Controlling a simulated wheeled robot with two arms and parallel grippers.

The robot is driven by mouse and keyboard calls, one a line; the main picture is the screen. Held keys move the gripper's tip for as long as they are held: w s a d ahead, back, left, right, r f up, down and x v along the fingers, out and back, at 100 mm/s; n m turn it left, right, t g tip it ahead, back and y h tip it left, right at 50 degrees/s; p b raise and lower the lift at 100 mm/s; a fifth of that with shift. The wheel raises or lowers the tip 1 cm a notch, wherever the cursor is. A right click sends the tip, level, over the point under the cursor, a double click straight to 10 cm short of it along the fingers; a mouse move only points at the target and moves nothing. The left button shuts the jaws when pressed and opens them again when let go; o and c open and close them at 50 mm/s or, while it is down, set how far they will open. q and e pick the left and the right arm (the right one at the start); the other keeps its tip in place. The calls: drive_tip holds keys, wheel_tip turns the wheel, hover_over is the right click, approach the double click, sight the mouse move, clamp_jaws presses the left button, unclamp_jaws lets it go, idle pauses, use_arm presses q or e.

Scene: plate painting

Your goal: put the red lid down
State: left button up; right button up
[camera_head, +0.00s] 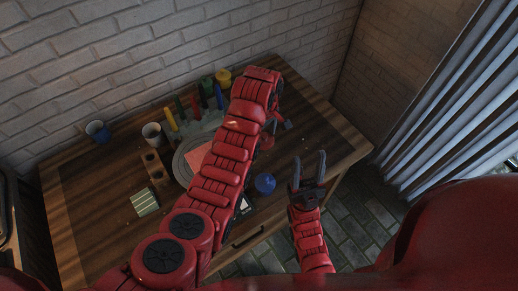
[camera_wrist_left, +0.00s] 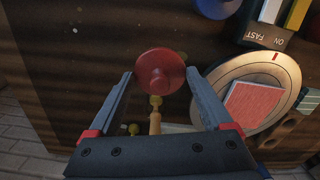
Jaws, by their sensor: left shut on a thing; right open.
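In the head view my left gripper (camera_head: 280,124) is beyond the bend of my left arm, mostly hidden. A bit of red shows there, but I cannot tell lid from arm. My right gripper (camera_head: 307,168) is open and empty near the table's right front edge.
A grey turntable (camera_head: 181,166) carries a pink square plate (camera_wrist_left: 253,104), partly behind my left arm. A blue lid (camera_head: 264,183) lies near the front edge. Several coloured tubes (camera_head: 171,119), a white cup (camera_head: 152,133) and a blue cup (camera_head: 97,131) stand farther back. The table's right part is fairly clear.

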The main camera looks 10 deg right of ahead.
use_arm(q)
drive_tip(key=shift+s+f, duration=0.15)
drive_tip(key=shift+f, duration=0.2)
drive_tip(key=p, duration=0.2)
hover_over(265, 159)
wheel_tip(265, 159, down, 5)
drive_tip(key=shift+d+r, duration=0.1)
drive_tip(key=shift+f, duration=2.4)
drive_tip(key=shift+r, duration=0.1)
